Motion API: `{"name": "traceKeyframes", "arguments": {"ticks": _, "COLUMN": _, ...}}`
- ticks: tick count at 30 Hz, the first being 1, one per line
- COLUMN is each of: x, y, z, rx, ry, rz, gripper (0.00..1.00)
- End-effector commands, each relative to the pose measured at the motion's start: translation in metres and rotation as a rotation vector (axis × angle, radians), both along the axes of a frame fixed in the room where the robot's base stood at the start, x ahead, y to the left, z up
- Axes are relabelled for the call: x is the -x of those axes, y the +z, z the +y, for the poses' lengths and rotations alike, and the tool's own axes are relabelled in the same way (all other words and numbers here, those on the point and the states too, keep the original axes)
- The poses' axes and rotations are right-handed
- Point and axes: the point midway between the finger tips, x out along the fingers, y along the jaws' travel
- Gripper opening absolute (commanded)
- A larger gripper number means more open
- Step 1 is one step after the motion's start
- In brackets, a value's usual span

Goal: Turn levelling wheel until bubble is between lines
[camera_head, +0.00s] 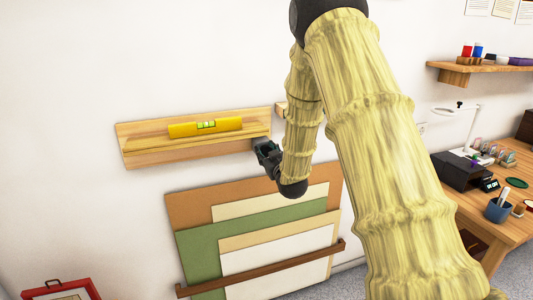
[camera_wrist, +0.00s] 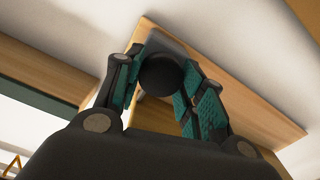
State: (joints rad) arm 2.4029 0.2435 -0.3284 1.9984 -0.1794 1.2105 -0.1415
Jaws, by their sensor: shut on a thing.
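A yellow spirit level (camera_head: 180,130) lies along a wooden ledge (camera_head: 140,153) on the wall in the head view. Its green vial (camera_head: 206,124) faces out near the middle; the bubble is too small to place against the lines. The ledge looks tilted in this view. My gripper (camera_head: 266,153) is at the ledge's right end, below it. In the wrist view, the teal-padded fingers of my gripper (camera_wrist: 163,82) are shut on a dark round wheel (camera_wrist: 160,75), one on each side. The wheel is hidden in the head view.
Stacked boards (camera_head: 270,235) lean on the wall below the ledge, behind a brown rail (camera_head: 270,267). A red frame (camera_head: 62,288) is at bottom left. A desk with a lamp (camera_head: 462,112) and a shelf (camera_head: 470,68) stand at right. My arm hides the middle.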

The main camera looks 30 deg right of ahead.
Motion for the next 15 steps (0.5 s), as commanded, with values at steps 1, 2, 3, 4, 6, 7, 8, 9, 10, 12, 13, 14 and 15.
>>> {"name": "traceKeyframes", "arguments": {"ticks": 1, "x": 0.0000, "y": 0.0001, "z": -0.0002, "rx": 0.000, "ry": 0.000, "rz": 0.000, "gripper": 0.16}}
{"name": "traceKeyframes", "arguments": {"ticks": 2, "x": 0.0000, "y": 0.0001, "z": -0.0001, "rx": 0.001, "ry": 0.000, "rz": 0.000, "gripper": 0.16}}
{"name": "traceKeyframes", "arguments": {"ticks": 3, "x": 0.0000, "y": 0.0000, "z": -0.0001, "rx": 0.004, "ry": 0.000, "rz": 0.001, "gripper": 0.16}}
{"name": "traceKeyframes", "arguments": {"ticks": 4, "x": 0.0000, "y": 0.0000, "z": 0.0000, "rx": 0.007, "ry": 0.000, "rz": 0.002, "gripper": 0.16}}
{"name": "traceKeyframes", "arguments": {"ticks": 6, "x": 0.0000, "y": -0.0002, "z": 0.0000, "rx": 0.019, "ry": 0.000, "rz": 0.005, "gripper": 0.16}}
{"name": "traceKeyframes", "arguments": {"ticks": 7, "x": 0.0000, "y": -0.0003, "z": 0.0001, "rx": 0.028, "ry": 0.000, "rz": 0.007, "gripper": 0.16}}
{"name": "traceKeyframes", "arguments": {"ticks": 8, "x": 0.0000, "y": -0.0006, "z": 0.0002, "rx": 0.038, "ry": 0.000, "rz": 0.009, "gripper": 0.16}}
{"name": "traceKeyframes", "arguments": {"ticks": 9, "x": 0.0000, "y": -0.0008, "z": 0.0002, "rx": 0.053, "ry": 0.000, "rz": 0.013, "gripper": 0.16}}
{"name": "traceKeyframes", "arguments": {"ticks": 10, "x": -0.0001, "y": -0.0009, "z": 0.0004, "rx": 0.067, "ry": 0.000, "rz": 0.016, "gripper": 0.16}}
{"name": "traceKeyframes", "arguments": {"ticks": 12, "x": -0.0002, "y": -0.0011, "z": 0.0008, "rx": 0.105, "ry": 0.000, "rz": 0.024, "gripper": 0.16}}
{"name": "traceKeyframes", "arguments": {"ticks": 13, "x": -0.0001, "y": -0.0013, "z": 0.0005, "rx": 0.125, "ry": 0.000, "rz": 0.029, "gripper": 0.16}}
{"name": "traceKeyframes", "arguments": {"ticks": 14, "x": -0.0001, "y": -0.0015, "z": 0.0004, "rx": 0.143, "ry": 0.000, "rz": 0.034, "gripper": 0.16}}
{"name": "traceKeyframes", "arguments": {"ticks": 15, "x": -0.0004, "y": -0.0014, "z": 0.0011, "rx": 0.170, "ry": 0.001, "rz": 0.040, "gripper": 0.16}}
